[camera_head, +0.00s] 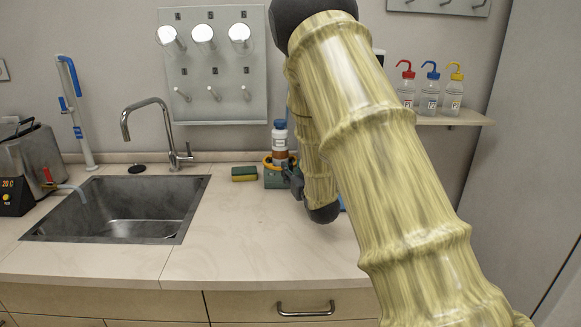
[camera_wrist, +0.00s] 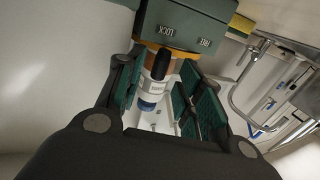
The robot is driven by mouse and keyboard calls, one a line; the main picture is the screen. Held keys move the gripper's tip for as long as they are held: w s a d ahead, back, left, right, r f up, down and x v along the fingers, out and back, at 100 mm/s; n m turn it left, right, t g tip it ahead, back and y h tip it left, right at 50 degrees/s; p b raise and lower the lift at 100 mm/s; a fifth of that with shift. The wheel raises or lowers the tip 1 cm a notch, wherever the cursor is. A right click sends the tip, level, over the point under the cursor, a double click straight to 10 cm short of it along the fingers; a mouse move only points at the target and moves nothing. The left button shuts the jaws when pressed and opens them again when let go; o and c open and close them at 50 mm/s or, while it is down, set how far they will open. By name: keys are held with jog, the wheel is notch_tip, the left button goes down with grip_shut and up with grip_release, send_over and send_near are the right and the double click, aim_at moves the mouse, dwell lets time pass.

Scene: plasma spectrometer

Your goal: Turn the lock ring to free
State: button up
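The green lock block (camera_wrist: 185,22) shows upside down at the top of the wrist view, with the words LOCK and FREE on its face. Its orange lock ring (camera_wrist: 182,52) goes around a bottle (camera_wrist: 152,92) with a white label and blue cap. A dark lever (camera_wrist: 161,64) stands out from the ring, nearer the LOCK word. My gripper (camera_wrist: 156,68) is open, with one green-padded finger on each side of the lever and bottle; I see gaps. In the head view the block (camera_head: 274,179) and bottle (camera_head: 280,137) stand at the counter's back, with my gripper (camera_head: 294,180) at their right side.
A yellow-green sponge (camera_head: 244,173) lies just left of the block. A sink (camera_head: 118,208) with a tall faucet (camera_head: 160,125) is further left. A shelf (camera_head: 452,119) with wash bottles is at the right. The counter in front of the block is clear.

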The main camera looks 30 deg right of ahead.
jog(key=shift+w+d+r, duration=0.25)
jog(key=shift+w+r, duration=0.1)
jog(key=shift+r, duration=0.1)
jog(key=shift+w+f, duration=0.3)
jog(key=shift+w, duration=0.4)
jog(key=shift+s+r, duration=0.2)
jog(key=shift+s, duration=0.05)
jog(key=shift+w+f, duration=0.1)
jog(key=c, duration=0.6)
grip_shut()
jog(key=shift+d, duration=0.15)
